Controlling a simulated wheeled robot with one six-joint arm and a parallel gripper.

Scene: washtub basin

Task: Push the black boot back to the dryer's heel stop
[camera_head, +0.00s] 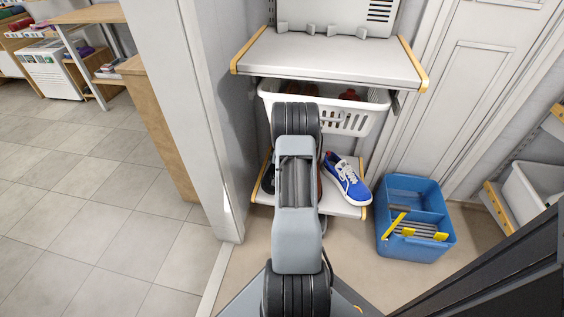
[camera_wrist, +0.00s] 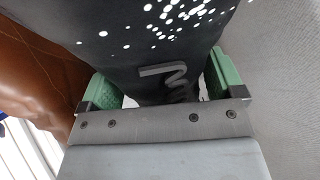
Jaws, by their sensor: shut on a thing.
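The black boot (camera_wrist: 150,40) with white dots fills the middle of the wrist view. My gripper (camera_wrist: 163,83) is shut on it, with a green pad on each side. In the head view my arm hides the gripper and most of the boot; a dark bit of footwear, probably the boot (camera_head: 268,180), shows left of the arm on the low shelf (camera_head: 345,209). I cannot make out the dryer's heel stop, nor whether the boot touches it.
A brown leather shoe (camera_wrist: 35,65) is close to my gripper's left side. A blue sneaker (camera_head: 343,184) sits right of my arm on the low shelf. A white basket (camera_head: 350,118) and upper shelf (camera_head: 330,60) are above. A blue bin (camera_head: 414,190) stands on the floor at right.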

